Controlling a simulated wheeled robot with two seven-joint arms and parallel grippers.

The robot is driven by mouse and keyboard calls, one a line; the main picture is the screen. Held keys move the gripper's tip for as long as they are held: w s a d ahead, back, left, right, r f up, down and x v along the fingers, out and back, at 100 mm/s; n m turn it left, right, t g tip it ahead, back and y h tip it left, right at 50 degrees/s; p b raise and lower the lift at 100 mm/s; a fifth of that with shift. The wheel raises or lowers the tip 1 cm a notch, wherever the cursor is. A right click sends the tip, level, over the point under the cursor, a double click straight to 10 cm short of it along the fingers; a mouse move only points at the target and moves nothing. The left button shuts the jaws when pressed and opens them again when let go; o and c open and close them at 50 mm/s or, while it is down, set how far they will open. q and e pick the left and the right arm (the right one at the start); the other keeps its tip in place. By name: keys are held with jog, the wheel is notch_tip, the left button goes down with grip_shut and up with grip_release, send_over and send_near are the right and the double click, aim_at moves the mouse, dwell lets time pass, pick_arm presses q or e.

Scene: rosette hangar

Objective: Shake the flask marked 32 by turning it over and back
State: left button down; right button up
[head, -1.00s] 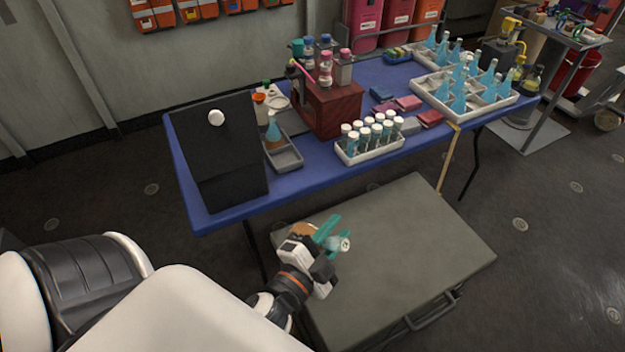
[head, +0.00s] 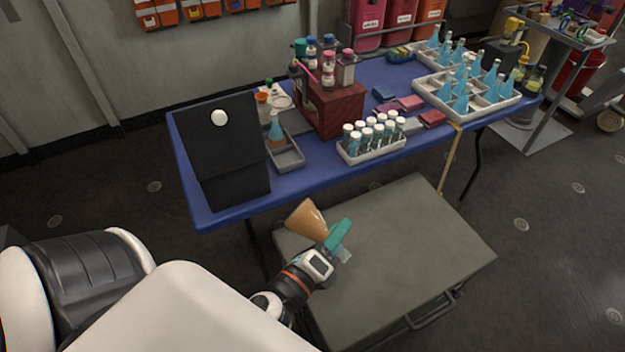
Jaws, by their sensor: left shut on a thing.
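My left gripper (head: 338,238) is shut on a flask (head: 307,220) and holds it in the air above the grey case. The flask is a cone with orange-tan contents. It lies tilted, its wide base toward the upper left and its clear narrow end toward the lower right, partly hidden by the teal fingers. I cannot read any number on it. My right gripper is not in view.
A blue table (head: 236,218) stands behind, bearing a black board (head: 217,165), a grey tray (head: 288,160), a rack of white-capped vials (head: 370,150), a dark red box (head: 335,108) and trays of blue flasks (head: 464,112). The grey case (head: 415,245) has a clear top.

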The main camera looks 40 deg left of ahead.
pick_arm(q)
jog(key=n+p, duration=0.3)
jog(key=n, duration=1.1)
jog(key=shift+p, duration=0.3)
